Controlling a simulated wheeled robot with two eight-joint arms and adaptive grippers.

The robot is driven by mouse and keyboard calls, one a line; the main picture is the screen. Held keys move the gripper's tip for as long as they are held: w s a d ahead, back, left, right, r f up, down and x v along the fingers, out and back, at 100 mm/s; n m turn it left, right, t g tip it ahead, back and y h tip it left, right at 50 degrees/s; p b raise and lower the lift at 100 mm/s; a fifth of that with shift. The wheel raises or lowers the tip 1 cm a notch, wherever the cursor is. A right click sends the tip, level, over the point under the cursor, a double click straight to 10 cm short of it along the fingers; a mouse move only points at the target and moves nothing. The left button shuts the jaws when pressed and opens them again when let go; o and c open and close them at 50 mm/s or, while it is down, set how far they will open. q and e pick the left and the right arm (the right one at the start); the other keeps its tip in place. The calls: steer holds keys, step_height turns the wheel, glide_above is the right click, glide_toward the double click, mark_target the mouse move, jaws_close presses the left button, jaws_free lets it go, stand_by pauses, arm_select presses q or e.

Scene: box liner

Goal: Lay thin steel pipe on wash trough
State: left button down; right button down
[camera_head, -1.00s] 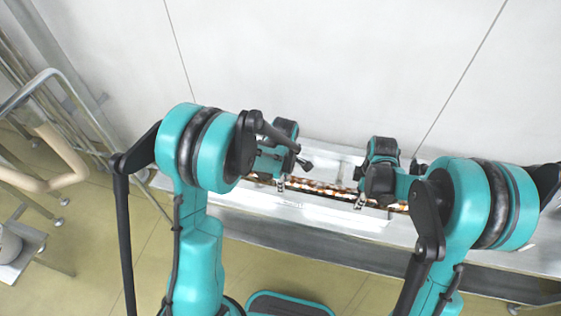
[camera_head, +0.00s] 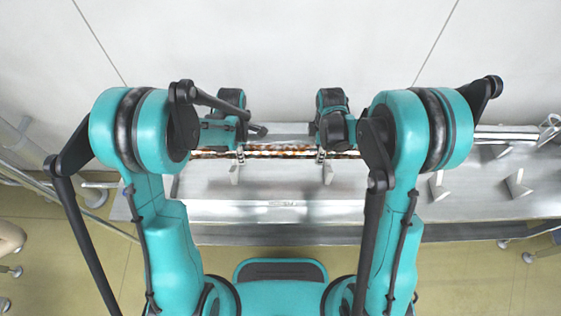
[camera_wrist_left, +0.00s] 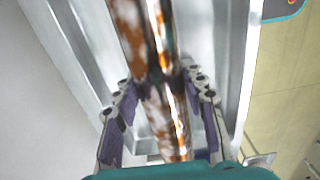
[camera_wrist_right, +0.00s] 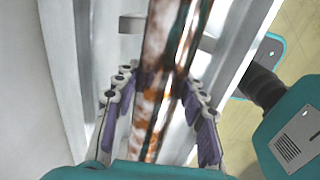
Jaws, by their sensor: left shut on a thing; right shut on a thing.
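The thin steel pipe (camera_head: 285,153) is shiny with rusty brown patches and lies level across the head view, above the wash trough (camera_head: 270,185). My left gripper (camera_head: 240,155) is shut on its left part; in the left wrist view the pipe (camera_wrist_left: 150,50) runs between the purple-padded fingers (camera_wrist_left: 160,115). My right gripper (camera_head: 321,157) is shut on it further right; in the right wrist view the pipe (camera_wrist_right: 165,50) passes between the fingers (camera_wrist_right: 160,110). The trough is a long grey metal basin along the wall. The pipe's ends are hidden behind my arms.
A white wall (camera_head: 270,50) stands right behind the trough. Metal brackets (camera_head: 517,183) and a tap-like fitting (camera_head: 548,128) are at the trough's right part. Metal rails (camera_head: 25,150) stand at far left. Bare floor (camera_head: 255,260) lies in front.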

arm_select(q)
steer(key=shift+s+r, duration=0.1)
arm_select(e)
steer(key=shift+s, duration=0.1)
arm_select(q)
steer(key=shift+f, duration=0.2)
arm_select(e)
steer(key=shift+f, duration=0.15)
